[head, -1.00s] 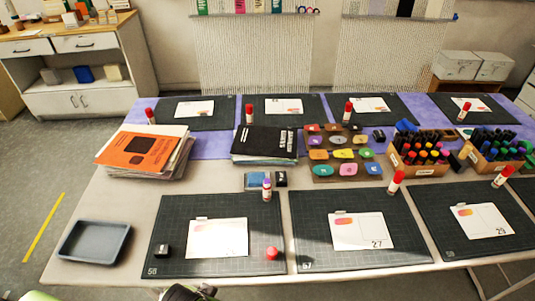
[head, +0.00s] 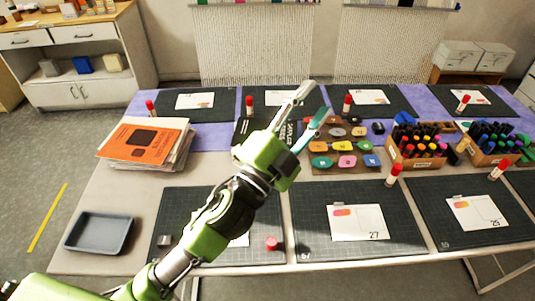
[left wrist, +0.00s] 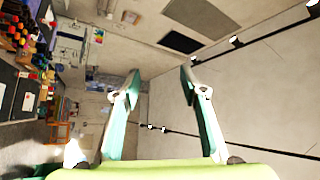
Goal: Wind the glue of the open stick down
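My left gripper (head: 308,110) is raised in front of the table's middle in the head view, fingers apart and empty. It also shows in the left wrist view (left wrist: 160,82), open with nothing between its fingertips; that view looks toward the ceiling and wall. The open glue stick is hidden behind my left arm in the head view. A red cap (head: 271,243) lies on the front left cutting mat (head: 172,205), right of my forearm. My right gripper is not in view.
Capped glue sticks stand by other mats, such as one at the front middle (head: 393,174). A grey tray (head: 97,233) is at the front left. An orange-topped paper stack (head: 142,143) and marker crates (head: 418,161) stand farther back. The front middle mat (head: 312,222) has free room.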

